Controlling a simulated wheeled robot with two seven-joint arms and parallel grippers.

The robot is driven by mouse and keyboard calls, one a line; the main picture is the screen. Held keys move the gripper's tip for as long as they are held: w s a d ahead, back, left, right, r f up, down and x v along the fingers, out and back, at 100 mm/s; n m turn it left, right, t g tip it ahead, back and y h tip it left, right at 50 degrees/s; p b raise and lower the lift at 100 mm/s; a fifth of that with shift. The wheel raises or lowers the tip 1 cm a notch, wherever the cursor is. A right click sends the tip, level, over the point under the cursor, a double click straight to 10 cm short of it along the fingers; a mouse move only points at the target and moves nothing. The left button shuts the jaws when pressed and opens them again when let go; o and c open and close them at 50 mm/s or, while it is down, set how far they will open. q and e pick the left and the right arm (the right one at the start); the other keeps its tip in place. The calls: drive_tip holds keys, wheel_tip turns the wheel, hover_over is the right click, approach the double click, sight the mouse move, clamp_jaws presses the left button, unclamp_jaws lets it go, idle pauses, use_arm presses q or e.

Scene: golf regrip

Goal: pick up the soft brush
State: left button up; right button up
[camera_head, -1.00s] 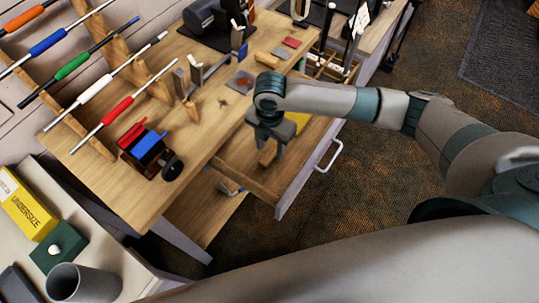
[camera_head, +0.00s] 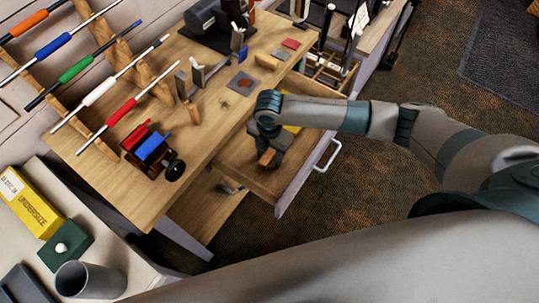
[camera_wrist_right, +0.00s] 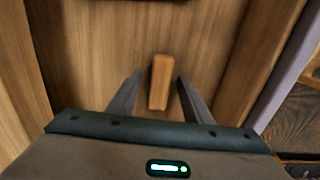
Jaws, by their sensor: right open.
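A wooden block-shaped piece (camera_head: 267,158), which looks like the handle of the soft brush, lies in the open drawer (camera_head: 291,177). Its bristles are not visible. In the right wrist view the wooden piece (camera_wrist_right: 160,82) sits between the two fingers, with a gap on each side. My right gripper (camera_head: 269,149) points down into the drawer, right over the piece. It is open in the right wrist view (camera_wrist_right: 160,90) and holds nothing. My left gripper is not in view.
A yellow item (camera_head: 291,128) lies partly hidden farther back in the drawer. The drawer walls stand close around my right gripper.

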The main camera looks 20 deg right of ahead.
sight(269, 154)
drive_tip(key=shift+c, duration=0.3)
clamp_jaws()
drive_tip(key=shift+r, duration=0.2)
drive_tip(key=shift+r+b, duration=0.45)
drive_tip(key=shift+r, duration=0.15)
wheel_tip(269, 154, up, 2)
drive_tip(key=shift+r+b, duration=0.15)
drive_tip(key=shift+b, duration=0.4)
drive_tip(key=d+r+b, duration=0.1)
drive_tip(key=d+r, duration=0.2)
drive_tip(key=d, duration=0.2)
drive_tip(key=s+d+r+b, duration=0.1)
drive_tip(key=d+r+b, duration=0.1)
drive_tip(key=d+r, duration=0.2)
drive_tip(key=shift+s+d, duration=0.25)
drive_tip(key=shift+d, duration=1)
drive_tip(key=shift+r, duration=0.1)
